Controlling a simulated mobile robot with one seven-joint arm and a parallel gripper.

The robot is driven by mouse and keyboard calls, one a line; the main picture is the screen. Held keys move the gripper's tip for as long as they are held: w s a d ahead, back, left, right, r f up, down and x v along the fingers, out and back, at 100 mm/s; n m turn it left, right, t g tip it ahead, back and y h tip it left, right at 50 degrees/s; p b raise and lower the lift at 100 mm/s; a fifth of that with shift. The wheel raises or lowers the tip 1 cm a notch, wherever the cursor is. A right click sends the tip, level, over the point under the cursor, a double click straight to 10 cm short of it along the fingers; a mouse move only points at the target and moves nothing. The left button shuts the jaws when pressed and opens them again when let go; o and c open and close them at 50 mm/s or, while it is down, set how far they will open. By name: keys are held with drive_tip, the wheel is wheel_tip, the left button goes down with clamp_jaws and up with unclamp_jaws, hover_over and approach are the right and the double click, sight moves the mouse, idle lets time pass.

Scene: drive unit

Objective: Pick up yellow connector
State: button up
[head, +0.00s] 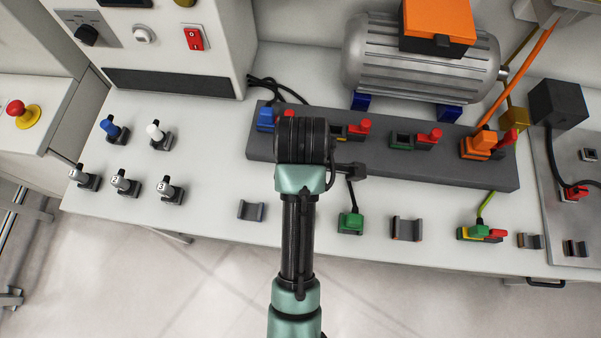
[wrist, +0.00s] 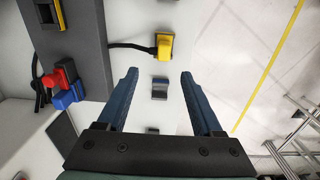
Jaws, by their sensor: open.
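The yellow connector (wrist: 164,45) shows in the wrist view beyond my fingertips, a little above the middle of the gap between them. It sits in a dark holder on the white bench top, with a black cable running left from it to the grey rail. In the head view I do not see it; my arm covers that part of the bench. My gripper (wrist: 158,74) is open and empty, with one finger on each side of the gap. An empty grey holder (wrist: 160,88) shows between the fingers. In the head view my gripper is hidden under my wrist.
The grey rail (head: 505,177) runs along the bench with red-levered sockets on it. A green connector (head: 350,222) stands right of my arm, near an empty holder (head: 407,229). A motor (head: 420,70) is behind the rail. Several switches stand at left. The bench's front edge is close.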

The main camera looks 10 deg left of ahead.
drive_tip(key=f, duration=0.7)
drive_tip(key=shift+s+f+b, duration=0.2)
drive_tip(key=shift+s+b, duration=0.1)
drive_tip(key=shift+s, duration=0.05)
drive_tip(key=shift+w+f+p, duration=0.1)
drive_tip(key=shift+f+p, duration=0.6)
drive_tip(key=shift+f, duration=2.2)
clamp_jaws()
